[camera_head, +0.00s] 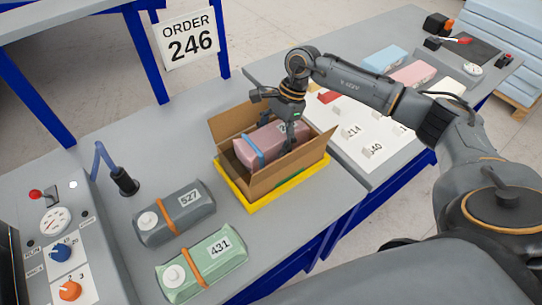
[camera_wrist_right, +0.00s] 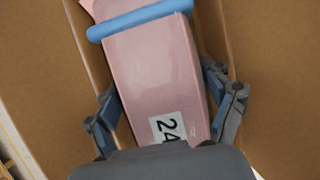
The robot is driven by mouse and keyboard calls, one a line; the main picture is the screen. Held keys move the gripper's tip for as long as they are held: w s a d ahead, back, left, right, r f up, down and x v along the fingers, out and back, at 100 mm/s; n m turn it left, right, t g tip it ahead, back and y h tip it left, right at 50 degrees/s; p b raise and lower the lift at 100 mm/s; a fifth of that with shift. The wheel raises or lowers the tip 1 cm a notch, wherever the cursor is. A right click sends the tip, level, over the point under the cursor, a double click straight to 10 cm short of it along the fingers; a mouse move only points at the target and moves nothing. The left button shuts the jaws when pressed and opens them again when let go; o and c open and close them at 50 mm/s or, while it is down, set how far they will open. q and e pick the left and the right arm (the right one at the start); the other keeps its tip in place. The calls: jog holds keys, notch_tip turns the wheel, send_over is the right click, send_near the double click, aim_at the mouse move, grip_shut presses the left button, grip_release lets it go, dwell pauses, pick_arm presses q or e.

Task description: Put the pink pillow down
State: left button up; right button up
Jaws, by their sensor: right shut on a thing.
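The pink pillow (camera_head: 262,146) has a blue band and a partly hidden number label. It lies inside an open cardboard box (camera_head: 286,181). My right gripper (camera_head: 282,136) reaches into the box from above and is shut on the pillow's right part. In the right wrist view, the pillow (camera_wrist_right: 155,70) sits between the two fingers (camera_wrist_right: 165,125), with cardboard on both sides. I cannot tell whether the pillow touches the box floor. My left gripper is not in view.
The box stands on a yellow tray (camera_head: 258,202). A grey pillow 527 (camera_head: 176,224) and a green pillow 431 (camera_head: 203,272) lie in front to the left. A control panel (camera_head: 60,245) is at left. A white board (camera_head: 378,130) lies behind right.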

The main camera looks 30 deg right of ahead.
notch_tip(320, 180, down, 4)
jog(key=shift+s+r+p, duration=0.15)
jog(key=shift+r+p, duration=0.05)
jog(key=shift+p, duration=0.35)
notch_tip(320, 180, down, 3)
jog(key=shift+f+p, duration=0.1)
jog(key=shift+p, duration=0.45)
jog(key=shift+f+b, duration=0.15)
jog(key=shift+b, duration=0.15)
jog(key=o, duration=0.8)
